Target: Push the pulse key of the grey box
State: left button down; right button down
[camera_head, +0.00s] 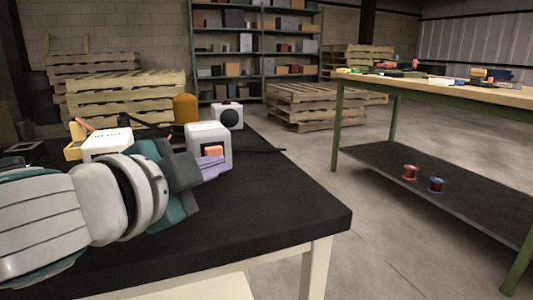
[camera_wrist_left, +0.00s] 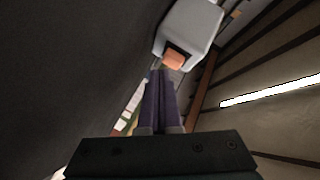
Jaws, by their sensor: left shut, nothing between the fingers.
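A light grey box (camera_head: 208,136) stands on the black tabletop, with an orange key (camera_head: 213,151) in a dark recess on its front face. The box (camera_wrist_left: 195,22) and the orange key (camera_wrist_left: 174,58) also show at the top of the left wrist view. My left gripper (camera_head: 214,167) is shut and empty, its purple fingers just in front of and slightly below the key. In the left wrist view the fingertips (camera_wrist_left: 161,72) are close to the key's edge; I cannot tell whether they touch it. My right gripper is in neither view.
A white box with a black round part (camera_head: 227,116) and an orange cylinder (camera_head: 185,108) stand behind the grey box. A white labelled box (camera_head: 107,144) is to the left, behind my arm. The black tabletop (camera_head: 285,200) is clear to the right.

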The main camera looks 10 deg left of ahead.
aim_at(225, 212)
pick_arm(q)
jog(key=shift+w+a, duration=0.55)
jog(key=shift+w, duration=0.2)
dwell(1.2)
jog(key=shift+s, duration=0.1)
jog(key=shift+s+d+p, duration=0.45)
jog(key=shift+s+d, duration=0.25)
jog(key=shift+s, duration=0.15)
jog(key=shift+s+d, duration=0.2)
jog(key=shift+s+d+p, duration=0.25)
jog(key=shift+s+d, duration=0.4)
jog(key=shift+s, duration=0.25)
jog(key=shift+s+d+p, duration=0.25)
jog(key=shift+s+d, duration=0.4)
jog(key=shift+s, duration=0.25)
